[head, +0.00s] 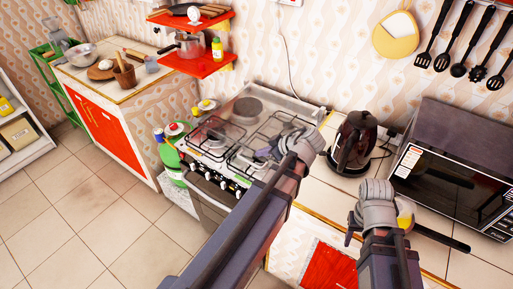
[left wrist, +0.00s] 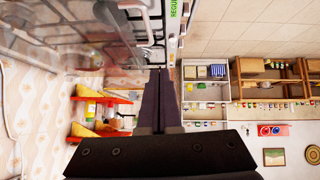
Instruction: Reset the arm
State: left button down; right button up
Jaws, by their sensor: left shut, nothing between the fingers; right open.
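My left gripper (head: 264,154) is over the gas stove (head: 245,131) in the head view, with its arm coming up from the bottom. In the left wrist view its two dark fingers (left wrist: 159,88) are together with nothing between them. My right gripper (head: 352,226) is open over the counter at the right, below the kettle. Its fingers are small and partly hidden by the wrist. The stove has black grates and a raised glass lid.
A dark kettle (head: 353,143) stands right of the stove, near my right wrist. A microwave (head: 455,180) is at the far right. A black handle (head: 441,237) shows beside my right wrist. Red shelves (head: 196,66) and hanging utensils (head: 460,69) are on the wall. The floor at left is clear.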

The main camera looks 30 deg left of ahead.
pick_arm(q)
jog(key=shift+s+d+r, duration=0.1)
jog(key=shift+d+r, duration=0.2)
jog(key=shift+r, duration=0.05)
